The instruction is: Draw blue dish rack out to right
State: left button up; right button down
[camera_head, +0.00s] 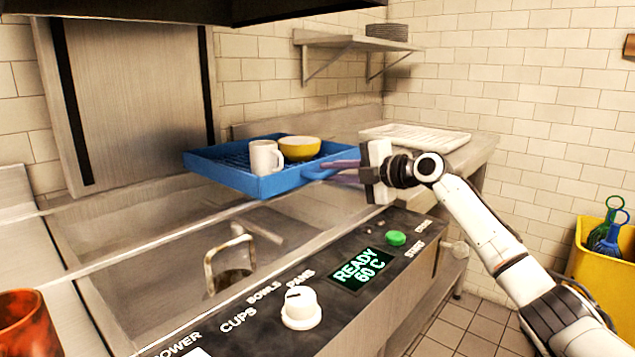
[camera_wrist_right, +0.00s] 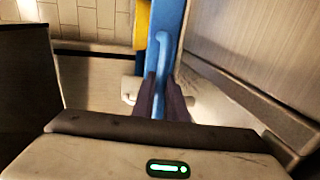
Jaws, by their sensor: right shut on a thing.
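The blue dish rack (camera_head: 228,178) is at the middle of the head view, in front of the steel panel and over the sink-side rails. It carries a white mug (camera_head: 265,158) and a yellow bowl (camera_head: 299,148). My right gripper (camera_head: 340,172) comes in from the right and is shut on the blue handle at the rack's right end. In the right wrist view, the dark fingers (camera_wrist_right: 161,100) close around the blue handle (camera_wrist_right: 164,60) of the rack. My left gripper is not in view.
A white ridged tray (camera_head: 415,137) lies on the steel counter to the right of the rack. In front is a control panel (camera_head: 362,270) with a white knob and green button. A wall shelf (camera_head: 350,42) hangs above. A yellow bin (camera_head: 598,255) stands at far right.

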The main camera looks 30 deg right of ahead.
jog(key=shift+r, duration=0.1)
jog(key=c, duration=1.8)
grip_release()
jog(key=shift+o, duration=0.2)
jog(key=v, duration=1)
jog(key=shift+s, duration=0.1)
